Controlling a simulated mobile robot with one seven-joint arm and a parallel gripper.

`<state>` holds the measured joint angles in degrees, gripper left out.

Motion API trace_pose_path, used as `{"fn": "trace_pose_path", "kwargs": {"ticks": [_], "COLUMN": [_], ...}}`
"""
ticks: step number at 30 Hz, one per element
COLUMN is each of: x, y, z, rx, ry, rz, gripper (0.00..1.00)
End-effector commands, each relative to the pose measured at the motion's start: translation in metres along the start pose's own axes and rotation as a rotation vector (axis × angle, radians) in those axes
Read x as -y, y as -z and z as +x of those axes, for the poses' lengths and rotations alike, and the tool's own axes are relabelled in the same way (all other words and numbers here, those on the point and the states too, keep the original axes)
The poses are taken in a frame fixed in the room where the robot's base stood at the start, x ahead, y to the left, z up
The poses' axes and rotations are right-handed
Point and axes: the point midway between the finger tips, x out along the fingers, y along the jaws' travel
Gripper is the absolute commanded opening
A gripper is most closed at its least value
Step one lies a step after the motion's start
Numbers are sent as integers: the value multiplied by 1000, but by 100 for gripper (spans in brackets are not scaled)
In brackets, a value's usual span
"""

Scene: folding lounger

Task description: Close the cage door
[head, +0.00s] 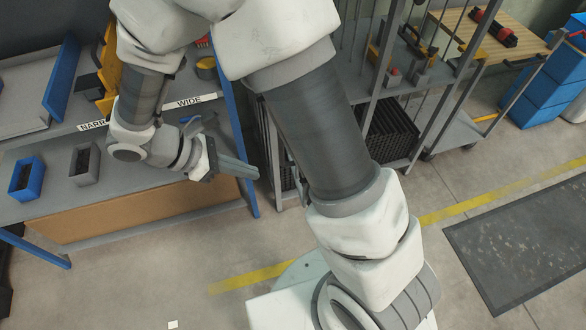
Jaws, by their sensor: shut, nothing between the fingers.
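A grey metal rack or cage (373,85) with upright posts and thin vertical rods (459,32) stands behind my arm. The rods may belong to the cage door, but I cannot tell where the door's edge is or how far it stands open. My arm hides much of the cage's left side. My gripper (243,170) is shut and empty. It is in front of the workbench's right end, to the left of the cage, and appears apart from it.
A grey workbench (130,178) with blue legs carries a blue bin (27,178) and a grey bin (85,164). A black crate (393,130) sits low in the cage. Blue boxes (545,95) stand at right. A dark mat (530,243) lies on otherwise open floor.

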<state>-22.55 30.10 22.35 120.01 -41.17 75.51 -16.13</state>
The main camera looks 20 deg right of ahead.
Motion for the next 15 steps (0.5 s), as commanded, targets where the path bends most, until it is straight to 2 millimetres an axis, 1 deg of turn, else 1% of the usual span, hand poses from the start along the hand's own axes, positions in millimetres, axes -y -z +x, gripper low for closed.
{"fn": "trace_pose_path", "kwargs": {"ticks": [5, 15], "x": [1, 1], "y": [-1, 0], "z": [24, 96], "rx": [3, 2], "ry": [5, 6], "rz": [-1, 0], "gripper": [0, 0]}}
